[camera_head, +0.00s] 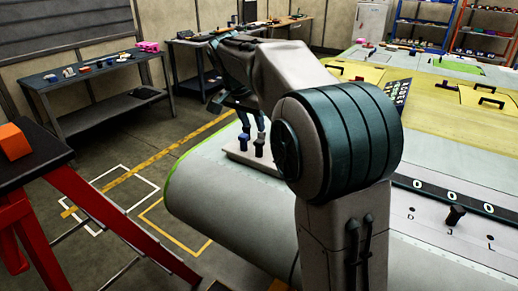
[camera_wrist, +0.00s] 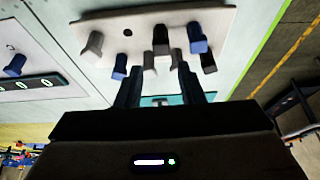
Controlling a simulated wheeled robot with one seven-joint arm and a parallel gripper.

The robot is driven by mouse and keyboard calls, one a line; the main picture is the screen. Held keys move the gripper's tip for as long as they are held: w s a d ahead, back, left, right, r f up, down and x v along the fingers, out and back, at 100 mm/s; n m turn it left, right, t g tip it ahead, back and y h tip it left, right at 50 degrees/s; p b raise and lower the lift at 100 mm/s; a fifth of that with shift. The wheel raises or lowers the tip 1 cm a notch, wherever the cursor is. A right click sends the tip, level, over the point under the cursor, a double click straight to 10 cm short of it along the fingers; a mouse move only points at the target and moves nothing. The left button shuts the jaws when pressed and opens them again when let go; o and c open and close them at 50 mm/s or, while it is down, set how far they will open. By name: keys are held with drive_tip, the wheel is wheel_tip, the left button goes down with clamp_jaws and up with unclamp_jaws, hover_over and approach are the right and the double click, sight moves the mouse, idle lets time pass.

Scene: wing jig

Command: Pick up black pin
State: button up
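A black pin (camera_wrist: 161,38) stands on a pale plate (camera_wrist: 113,14) in the wrist view, among several grey and blue pins. A blue pin (camera_wrist: 197,38) is close on its right, and a grey pin (camera_wrist: 150,62) is just below it in the picture. My gripper (camera_wrist: 158,70) is open, with its two fingers apart and pointing toward the plate. The black pin appears beyond the fingertips, and nothing is visibly held.
The plate lies on the wing's grey surface (camera_head: 215,190). A red stand (camera_head: 110,215) with an orange box (camera_head: 13,141) is at left. Open floor lies between it and the wing.

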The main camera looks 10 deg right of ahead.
sight(258, 141)
drive_tip(key=p+x, duration=0.1)
drive_tip(key=x, duration=0.9)
drive_tip(key=shift+p, duration=0.35)
drive_tip(key=shift+a, duration=0.1)
clamp_jaws()
